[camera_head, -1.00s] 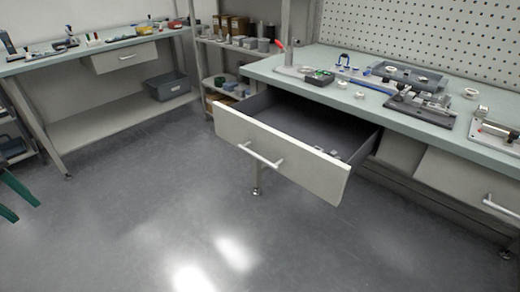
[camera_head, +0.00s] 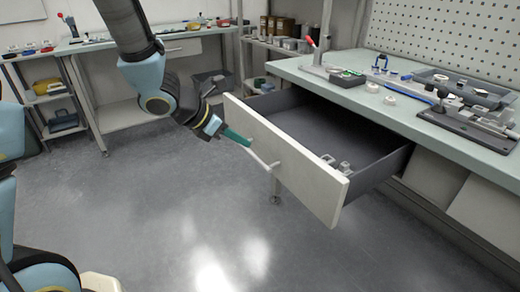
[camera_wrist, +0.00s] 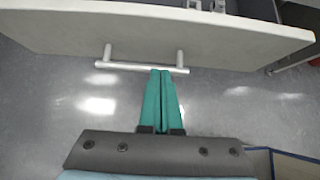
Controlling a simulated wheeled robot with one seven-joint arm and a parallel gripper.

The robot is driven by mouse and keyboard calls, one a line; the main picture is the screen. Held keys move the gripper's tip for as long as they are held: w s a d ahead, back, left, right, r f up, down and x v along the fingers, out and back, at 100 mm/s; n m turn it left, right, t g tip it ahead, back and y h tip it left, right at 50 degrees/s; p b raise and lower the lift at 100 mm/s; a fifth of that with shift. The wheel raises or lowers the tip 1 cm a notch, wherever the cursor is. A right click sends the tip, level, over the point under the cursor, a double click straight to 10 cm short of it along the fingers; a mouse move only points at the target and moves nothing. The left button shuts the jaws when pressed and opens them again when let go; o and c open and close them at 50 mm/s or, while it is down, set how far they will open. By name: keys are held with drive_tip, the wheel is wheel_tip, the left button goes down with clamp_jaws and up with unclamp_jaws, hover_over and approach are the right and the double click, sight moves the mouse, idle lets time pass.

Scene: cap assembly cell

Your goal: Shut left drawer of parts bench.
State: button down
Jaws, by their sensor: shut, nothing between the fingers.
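The left drawer (camera_head: 290,155) of the parts bench (camera_head: 345,92) is pulled well out, with its pale front facing my arm. Its bar handle (camera_head: 262,160) is on the front's outer face. A few small grey parts lie inside the drawer. My gripper (camera_head: 247,142) has green fingers, shut and empty, with the tips at the handle. In the wrist view my gripper (camera_wrist: 161,72) points at the handle (camera_wrist: 140,67), right of its middle, and the fingertips overlap the bar. I cannot tell whether they touch it.
Fixtures, white rings and a grey tray (camera_head: 460,85) stand on the bench top. A second bench (camera_head: 130,45) and a shelf rack stand at the back. The grey floor in front of the drawer is clear.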

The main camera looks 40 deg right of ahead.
sight(271, 158)
drive_tip(key=x, duration=0.9)
drive_tip(key=shift+f, duration=0.1)
drive_tip(key=shift+d, duration=0.1)
